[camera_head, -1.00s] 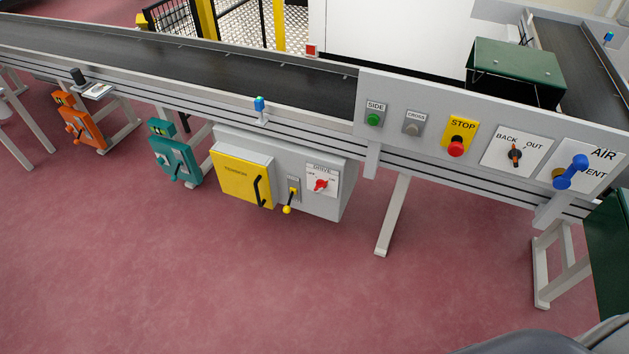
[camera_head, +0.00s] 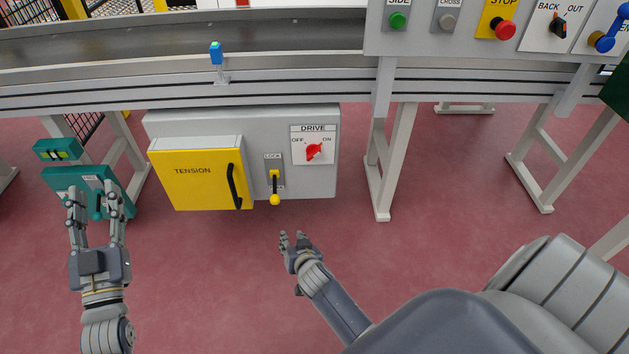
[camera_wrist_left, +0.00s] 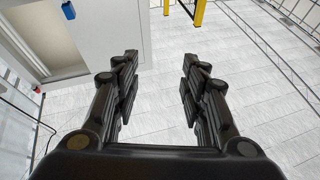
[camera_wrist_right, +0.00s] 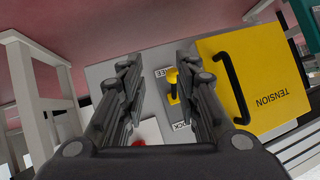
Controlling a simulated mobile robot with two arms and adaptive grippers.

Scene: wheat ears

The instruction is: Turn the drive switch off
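The drive switch (camera_head: 315,152) is a red knob on a white plate marked DRIVE, OFF at left and ON at right. Its pointer appears turned to the upper right, towards ON. In the right wrist view a bit of the red knob (camera_wrist_right: 138,142) shows low between the fingers, mostly hidden. My right gripper (camera_head: 293,239) is open and empty, below and in front of the grey box; its open fingers (camera_wrist_right: 159,65) face the box. My left gripper (camera_head: 96,196) is open and empty at the left, in front of the teal device.
Beside the switch is a lock lever (camera_head: 274,185) with a yellow ball, hanging down at the FREE end. Left of it is a yellow TENSION door (camera_head: 195,188) with a black handle. A conveyor leg (camera_head: 379,190) stands right of the box. Red floor below is clear.

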